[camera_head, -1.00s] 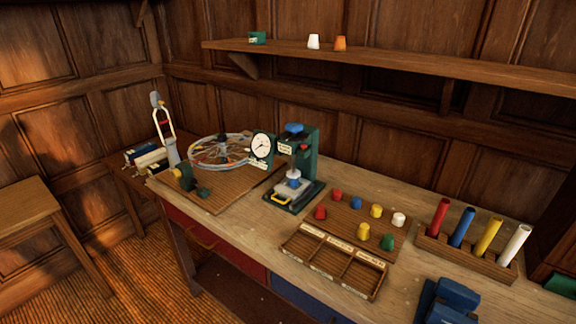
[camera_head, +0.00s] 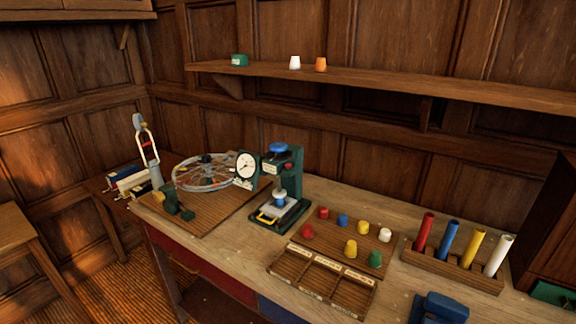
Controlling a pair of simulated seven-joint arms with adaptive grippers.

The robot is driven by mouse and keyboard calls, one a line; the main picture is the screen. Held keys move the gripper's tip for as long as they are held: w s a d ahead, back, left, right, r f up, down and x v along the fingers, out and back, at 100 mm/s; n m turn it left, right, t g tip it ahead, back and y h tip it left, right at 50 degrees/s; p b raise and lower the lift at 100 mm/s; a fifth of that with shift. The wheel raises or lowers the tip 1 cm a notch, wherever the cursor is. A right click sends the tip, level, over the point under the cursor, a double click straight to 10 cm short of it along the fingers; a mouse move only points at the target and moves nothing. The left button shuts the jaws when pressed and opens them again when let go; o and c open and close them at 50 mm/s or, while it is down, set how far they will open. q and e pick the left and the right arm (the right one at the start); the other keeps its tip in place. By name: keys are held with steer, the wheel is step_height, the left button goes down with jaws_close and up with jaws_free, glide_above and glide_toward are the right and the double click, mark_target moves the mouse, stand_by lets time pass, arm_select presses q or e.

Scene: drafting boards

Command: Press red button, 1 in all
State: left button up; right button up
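A green bench press (camera_head: 296,160) with a round white dial (camera_head: 246,165) and a blue knob on top stands on the wooden workbench, left of the middle. A small red button (camera_head: 288,167) appears on the front of its upper part; it is too small to tell whether it is pressed in. Neither of my grippers is in view.
Right of the press, a board holds several coloured pegs, two red (camera_head: 307,231), behind a divided wooden tray (camera_head: 322,283). A rack of coloured tubes (camera_head: 452,270) and a blue tool (camera_head: 438,308) are farther right.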

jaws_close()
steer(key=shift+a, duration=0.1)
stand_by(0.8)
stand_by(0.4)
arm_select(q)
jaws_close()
